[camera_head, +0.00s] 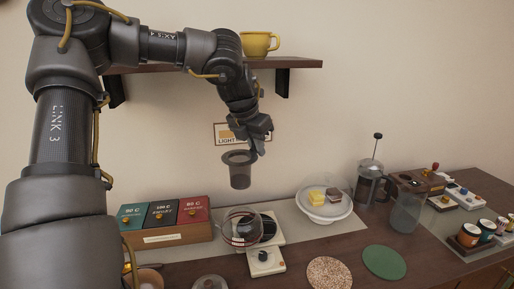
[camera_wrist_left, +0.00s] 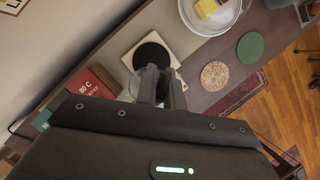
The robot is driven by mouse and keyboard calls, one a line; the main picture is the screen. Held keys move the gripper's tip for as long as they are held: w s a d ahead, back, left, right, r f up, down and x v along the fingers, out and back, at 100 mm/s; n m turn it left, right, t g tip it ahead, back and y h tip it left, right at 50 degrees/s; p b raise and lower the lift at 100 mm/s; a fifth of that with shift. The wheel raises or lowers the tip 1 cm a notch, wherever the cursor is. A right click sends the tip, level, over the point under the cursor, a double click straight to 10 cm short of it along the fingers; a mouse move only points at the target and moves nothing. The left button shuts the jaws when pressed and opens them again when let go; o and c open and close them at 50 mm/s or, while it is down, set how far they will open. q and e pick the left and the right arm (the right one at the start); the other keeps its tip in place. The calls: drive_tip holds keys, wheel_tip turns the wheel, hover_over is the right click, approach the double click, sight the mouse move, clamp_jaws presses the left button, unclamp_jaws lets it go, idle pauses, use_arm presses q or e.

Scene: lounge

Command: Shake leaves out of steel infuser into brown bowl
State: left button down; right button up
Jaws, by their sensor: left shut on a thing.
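The steel infuser (camera_head: 239,172), a dark mesh cup with a wide rim, hangs upright in the air in the head view. My left gripper (camera_head: 257,148) is shut on it at the right side of its rim. In the left wrist view the fingers of my left gripper (camera_wrist_left: 160,88) point away over the counter, and the infuser cannot be made out clearly. Whether leaves are inside it cannot be seen. A brownish bowl (camera_head: 149,279) shows in part at the bottom left of the head view, cut by the frame edge and near my arm. My right gripper is not in view.
A glass pot (camera_head: 241,228) stands on a scale-like base below the infuser. Colored tea boxes (camera_head: 163,215) are to its left. A white plate (camera_head: 326,208) with food, a French press (camera_head: 371,184), a cork mat (camera_head: 329,272) and a green mat (camera_head: 384,262) lie right. A shelf (camera_head: 300,63) holds a yellow cup (camera_head: 258,44).

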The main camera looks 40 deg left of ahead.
use_arm(q)
drive_tip(key=shift+r+p, duration=0.65)
drive_tip(key=shift+r, duration=0.3)
